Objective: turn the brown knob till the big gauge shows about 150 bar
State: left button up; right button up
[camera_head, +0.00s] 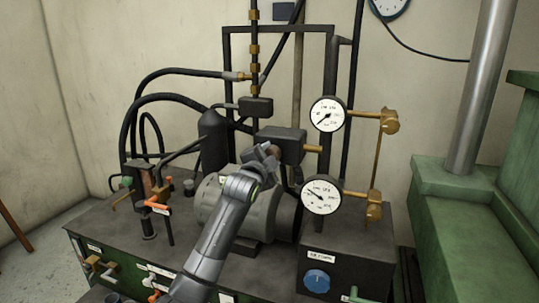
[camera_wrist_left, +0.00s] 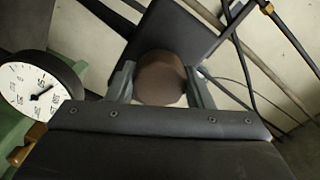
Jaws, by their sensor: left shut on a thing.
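The brown knob (camera_wrist_left: 160,78) sits on the face of a dark valve block (camera_wrist_left: 180,28). In the left wrist view my left gripper (camera_wrist_left: 160,84) has one finger on each side of the knob and is shut on it. In the head view the gripper (camera_head: 267,152) hides most of the knob at the dark block (camera_head: 285,142). Two white round gauges stand to the right. The lower gauge (camera_head: 321,196) looks slightly larger, with its needle toward the upper left. The upper gauge (camera_head: 327,114) has its needle toward the lower left. Their numbers are too small to read surely. My right gripper is out of view.
A grey motor (camera_head: 278,216) lies below my left arm. Brass pipes (camera_head: 375,160) join the gauges at right. A blue knob (camera_head: 317,281) is on the front box. Black hoses (camera_head: 150,98) and orange-handled levers (camera_head: 158,208) are at left. A green machine (camera_head: 455,220) stands at right.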

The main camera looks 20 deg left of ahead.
pick_arm(q)
jog(key=m+p, duration=0.1)
jog(key=m, duration=0.5)
jog(key=m+p, duration=0.1)
jog(key=m, duration=0.5)
dwell(0.5)
jog(key=o, duration=1)
jog(key=s+b, duration=0.4)
jog(key=s, duration=1.3)
jog(key=shift+s+a+b, duration=0.2)
jog(key=shift+a+b, duration=0.05)
jog(key=shift+b, duration=0.15)
